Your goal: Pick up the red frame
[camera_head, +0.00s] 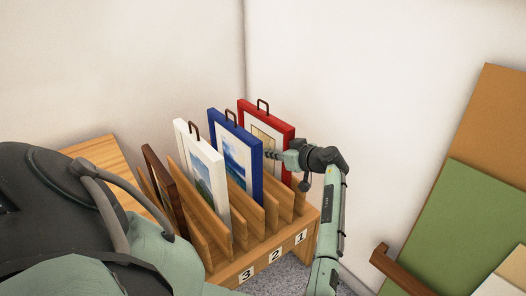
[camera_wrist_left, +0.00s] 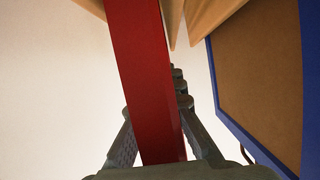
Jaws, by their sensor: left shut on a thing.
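The red frame (camera_head: 288,132) stands upright at the back right of the wooden rack, with a brown hanger loop on top and a print inside. Its lower edge is hidden by the rack dividers and the blue frame. My left gripper (camera_head: 271,154) is at the right upright of the red frame. In the left wrist view the red bar (camera_wrist_left: 145,80) runs between the gripper's two fingers (camera_wrist_left: 165,125), which are shut on it. I cannot tell whether the frame's foot touches the rack. My right gripper is not in view.
The slotted wooden rack (camera_head: 304,228) has labels 3, 2 and 1. A blue frame (camera_head: 257,176) stands close to the red one, then a white frame (camera_head: 184,142) and a brown frame (camera_head: 150,164). White walls meet behind. Coloured panels (camera_head: 460,215) are at right.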

